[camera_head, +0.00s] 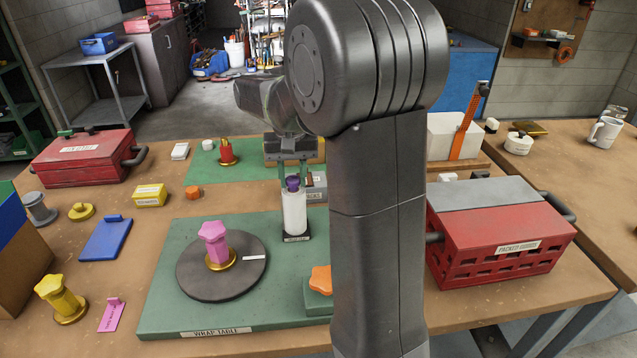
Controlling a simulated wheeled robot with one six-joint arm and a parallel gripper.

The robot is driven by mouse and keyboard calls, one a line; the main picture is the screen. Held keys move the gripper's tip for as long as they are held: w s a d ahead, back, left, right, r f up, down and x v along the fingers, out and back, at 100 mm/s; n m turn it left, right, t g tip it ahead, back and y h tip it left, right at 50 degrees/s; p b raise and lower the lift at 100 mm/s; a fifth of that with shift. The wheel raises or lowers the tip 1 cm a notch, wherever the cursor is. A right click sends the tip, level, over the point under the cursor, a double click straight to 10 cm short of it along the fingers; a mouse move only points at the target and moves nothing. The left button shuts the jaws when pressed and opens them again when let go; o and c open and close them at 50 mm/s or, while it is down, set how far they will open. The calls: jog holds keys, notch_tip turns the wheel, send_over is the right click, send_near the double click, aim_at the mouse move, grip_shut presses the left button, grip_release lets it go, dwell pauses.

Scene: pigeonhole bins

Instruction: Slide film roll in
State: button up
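The white film roll (294,213) with a purple knob (292,184) on top stands upright on a small black labelled base (296,239), at the back right of the green wrap table board (178,306). My gripper (293,176) points down, its two fingers apart on either side of the knob's top in the picture. I see no clear contact, and the fingertips' depth relative to the knob is hard to judge. A dark round turntable (205,285) on the board carries a pink piece (213,236) with a gold foot.
My arm covers the centre right. A red crate labelled packed goods (492,267) stands right of it, a white bin (447,138) behind. An orange piece (321,279) sits on a green block near the board's front. A red toolbox (80,160) and small parts are left.

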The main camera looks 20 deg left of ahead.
jog(key=o, duration=0.3)
notch_tip(320, 180, up, 6)
jog(key=p, duration=0.6)
jog(key=shift+r, duration=0.1)
notch_tip(320, 180, up, 14)
jog(key=shift+f, duration=0.2)
jog(key=shift+f, duration=0.15)
dwell(0.3)
